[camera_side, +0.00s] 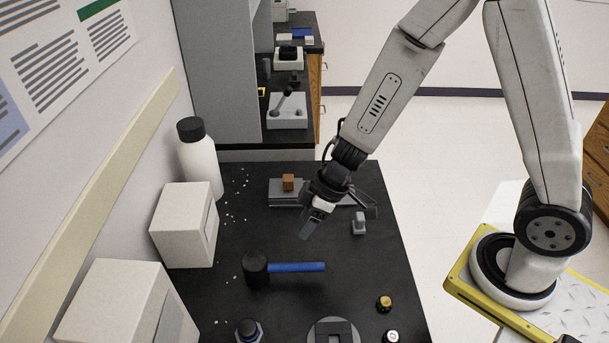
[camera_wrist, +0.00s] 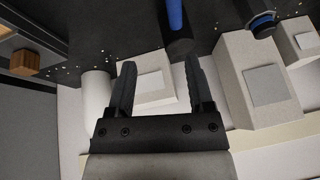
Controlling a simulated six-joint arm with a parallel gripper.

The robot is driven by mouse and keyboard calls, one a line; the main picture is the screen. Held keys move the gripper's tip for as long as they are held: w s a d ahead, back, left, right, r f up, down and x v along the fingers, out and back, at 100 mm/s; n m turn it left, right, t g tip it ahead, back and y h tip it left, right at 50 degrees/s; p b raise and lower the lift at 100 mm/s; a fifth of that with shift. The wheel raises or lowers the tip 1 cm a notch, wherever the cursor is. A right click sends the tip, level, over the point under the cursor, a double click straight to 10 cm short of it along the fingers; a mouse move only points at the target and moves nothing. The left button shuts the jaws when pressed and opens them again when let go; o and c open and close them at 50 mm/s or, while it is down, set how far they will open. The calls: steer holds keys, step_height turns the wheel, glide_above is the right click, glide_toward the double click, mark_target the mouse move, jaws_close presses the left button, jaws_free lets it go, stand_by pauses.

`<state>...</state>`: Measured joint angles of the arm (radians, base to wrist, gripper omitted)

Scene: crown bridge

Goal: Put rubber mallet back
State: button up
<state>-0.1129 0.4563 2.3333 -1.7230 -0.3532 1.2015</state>
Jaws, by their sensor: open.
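The rubber mallet lies on the black bench top, with a black head (camera_side: 256,270) at the left and a blue handle (camera_side: 298,267) pointing right. In the wrist view its blue handle (camera_wrist: 175,14) and black head (camera_wrist: 180,46) show at the top, beyond the fingertips. My gripper (camera_side: 308,226) is above the bench, behind the mallet and apart from it. In the wrist view my gripper (camera_wrist: 160,68) has its two fingers spread with nothing held between them.
White boxes (camera_side: 184,225) and a white bottle (camera_side: 201,160) with a black cap stand along the left wall. A grey fixture with a copper-brown block (camera_side: 288,183) is behind my gripper. A small grey piece (camera_side: 359,223), a brass part (camera_side: 384,303) and a round grey fixture (camera_side: 322,325) are on the bench.

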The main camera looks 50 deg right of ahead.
steer(key=s+d+r+m+t+h, duration=0.2)
steer(key=d+r+m+h, duration=0.35)
steer(key=d, duration=0.45)
steer(key=shift+s+r+m+g+y, duration=0.2)
steer(key=shift+s+r+m+g, duration=0.15)
steer(key=shift+s, duration=0.45)
steer(key=shift+s+r+m+g+y, duration=0.2)
steer(key=shift+s+m+g, duration=0.25)
steer(key=shift+s, duration=0.4)
steer(key=shift+s+r+m+g+y, duration=0.15)
steer(key=shift+s+r+m+g, duration=0.25)
steer(key=shift+s, duration=0.4)
